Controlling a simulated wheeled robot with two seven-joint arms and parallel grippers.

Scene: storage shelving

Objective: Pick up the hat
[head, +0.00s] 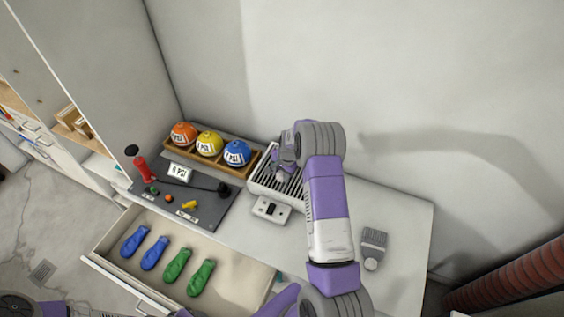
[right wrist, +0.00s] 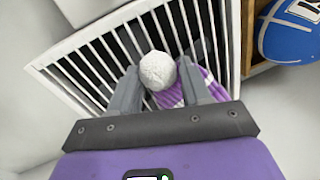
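The hat (right wrist: 203,88) shows in the right wrist view as purple and white striped cloth with a round white pom-pom. It lies on the white slatted rack (right wrist: 84,52). My right gripper (right wrist: 157,72) is over the rack, its two grey fingers apart on either side of the pom-pom. The striped cloth shows between and beyond the right-hand finger. I cannot tell whether the fingers touch the pom-pom. In the head view my right gripper (head: 285,163) is at the rack (head: 262,181), and the hat is mostly hidden by my arm. My left gripper is not in view.
A wooden holder (head: 197,152) with orange, yellow and blue balls (head: 236,153) stands left of the rack. A dark board (head: 196,205) with small items lies in front. An open drawer (head: 232,290) holds blue and green objects.

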